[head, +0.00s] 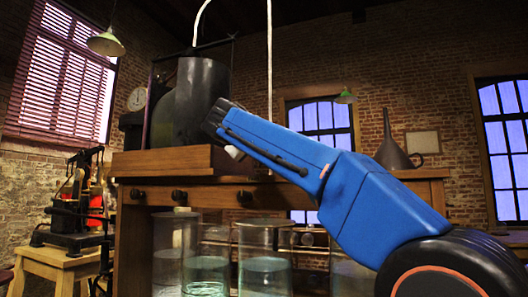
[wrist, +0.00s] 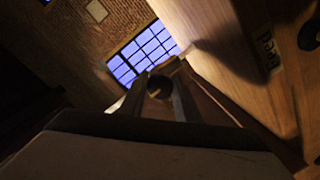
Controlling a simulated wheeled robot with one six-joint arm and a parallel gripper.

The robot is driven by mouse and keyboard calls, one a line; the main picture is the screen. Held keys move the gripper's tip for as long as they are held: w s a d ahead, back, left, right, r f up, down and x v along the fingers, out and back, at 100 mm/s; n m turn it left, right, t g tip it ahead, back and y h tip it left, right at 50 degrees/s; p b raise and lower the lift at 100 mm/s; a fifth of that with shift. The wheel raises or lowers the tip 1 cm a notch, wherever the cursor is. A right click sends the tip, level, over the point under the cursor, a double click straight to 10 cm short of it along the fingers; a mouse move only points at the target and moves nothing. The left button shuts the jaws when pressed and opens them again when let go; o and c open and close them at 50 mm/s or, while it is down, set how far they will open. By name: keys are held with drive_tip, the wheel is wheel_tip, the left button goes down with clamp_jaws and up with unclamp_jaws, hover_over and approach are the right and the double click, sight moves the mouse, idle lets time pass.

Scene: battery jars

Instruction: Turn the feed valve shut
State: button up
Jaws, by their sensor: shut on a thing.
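In the wrist view, the two fingers of my gripper (wrist: 162,92) stand on either side of a dark round knob, the feed valve (wrist: 160,87), and are shut on it. A small label reading "Feed" (wrist: 268,50) is on the wooden face to its right. How far the valve is turned cannot be told. In the head view, my blue arm reaches up and left across the bench, and I cannot make out the fingertips or which knob they hold.
Dark knobs (head: 179,196) line the wooden bench (head: 133,226) front. Glass jars (head: 265,262) with pale liquid stand below. A black vessel (head: 190,105) and a dark funnel (head: 392,143) stand on top. A red and black machine (head: 78,205) is on a stool at left.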

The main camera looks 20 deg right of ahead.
drive_tip(key=shift+w+a+f, duration=0.1)
drive_tip(key=o, duration=1)
drive_tip(key=v, duration=1.7)
drive_tip(key=shift+a, duration=0.1)
drive_tip(key=shift+s, duration=0.25)
